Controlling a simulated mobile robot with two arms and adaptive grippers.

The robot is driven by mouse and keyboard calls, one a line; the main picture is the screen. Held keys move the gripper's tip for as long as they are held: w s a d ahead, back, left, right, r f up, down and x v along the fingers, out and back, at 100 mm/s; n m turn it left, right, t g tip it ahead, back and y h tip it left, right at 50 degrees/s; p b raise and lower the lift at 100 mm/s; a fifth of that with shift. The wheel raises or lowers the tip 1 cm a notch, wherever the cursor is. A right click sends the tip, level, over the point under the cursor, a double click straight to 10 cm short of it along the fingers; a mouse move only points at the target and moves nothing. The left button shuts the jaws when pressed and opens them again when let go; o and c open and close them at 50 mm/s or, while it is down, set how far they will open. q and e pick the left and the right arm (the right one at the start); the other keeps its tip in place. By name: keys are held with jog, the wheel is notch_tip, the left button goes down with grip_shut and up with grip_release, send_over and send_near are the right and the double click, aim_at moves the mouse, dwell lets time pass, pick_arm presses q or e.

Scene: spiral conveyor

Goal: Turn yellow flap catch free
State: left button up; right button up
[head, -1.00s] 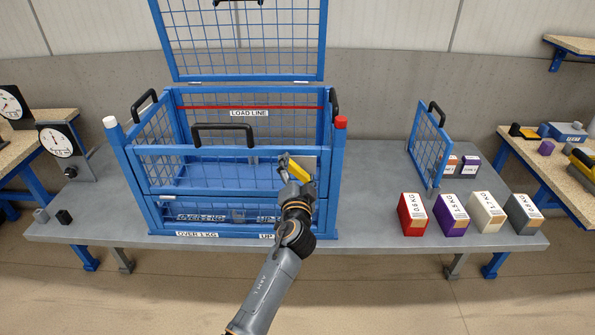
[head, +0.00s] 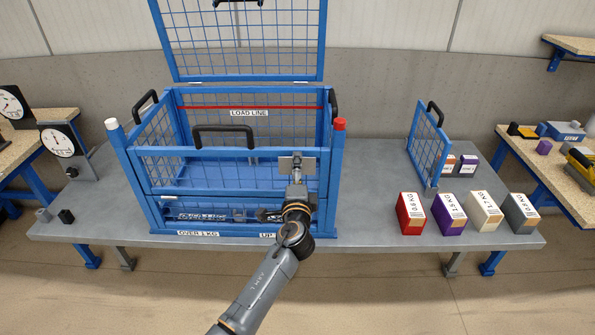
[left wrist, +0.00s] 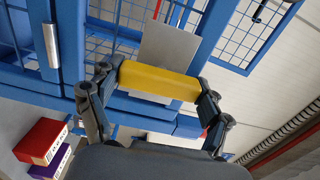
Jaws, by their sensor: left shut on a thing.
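The yellow flap catch (left wrist: 160,82) is a plain yellow bar in the left wrist view. It lies across the front of a grey plate (left wrist: 165,55) on the blue mesh cage. My left gripper (left wrist: 157,88) has a finger at each end of the bar and is shut on it. In the head view the left gripper (head: 291,207) is at the right part of the cage's front flap (head: 215,152), below the grey plate. The catch is hidden behind the gripper there. My right gripper is not in view.
The blue cage (head: 333,180) stands on a grey table (head: 372,190), its mesh lid (head: 240,45) raised. Red, purple, white and grey boxes (head: 412,215) stand at the right, near a blue mesh panel (head: 428,145). A dial (head: 58,142) stands at the left.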

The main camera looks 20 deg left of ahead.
pick_arm(q)
jog(key=shift+r, duration=0.1)
dwell(0.5)
jog(key=o, duration=1.1)
jog(key=v, duration=1.2)
